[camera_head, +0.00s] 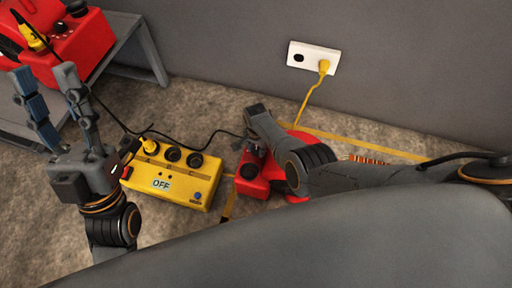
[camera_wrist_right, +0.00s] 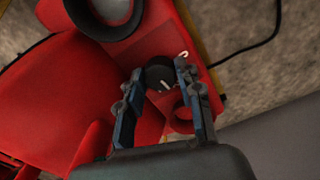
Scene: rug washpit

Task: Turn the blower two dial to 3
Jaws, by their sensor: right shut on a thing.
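In the right wrist view a round black dial (camera_wrist_right: 158,75) with a white pointer line sits on a red blower (camera_wrist_right: 70,90). My right gripper (camera_wrist_right: 158,70) is shut on the dial, one finger on each side. A small white mark shows beside it, partly hidden by a finger. In the head view the red blower (camera_head: 251,180) stands on the floor, largely covered by my right arm; my right gripper (camera_head: 254,135) is over it and the dial is hidden there. My left gripper (camera_head: 44,78) is open and empty, raised at the left.
A yellow power box (camera_head: 190,184) with several sockets and an OFF display stands between my arms, a yellow plug in its left socket. Another red blower (camera_head: 80,45) sits on a grey bench (camera_head: 150,50) at upper left. A wall outlet (camera_head: 312,57) holds a yellow plug. Cables cross the floor.

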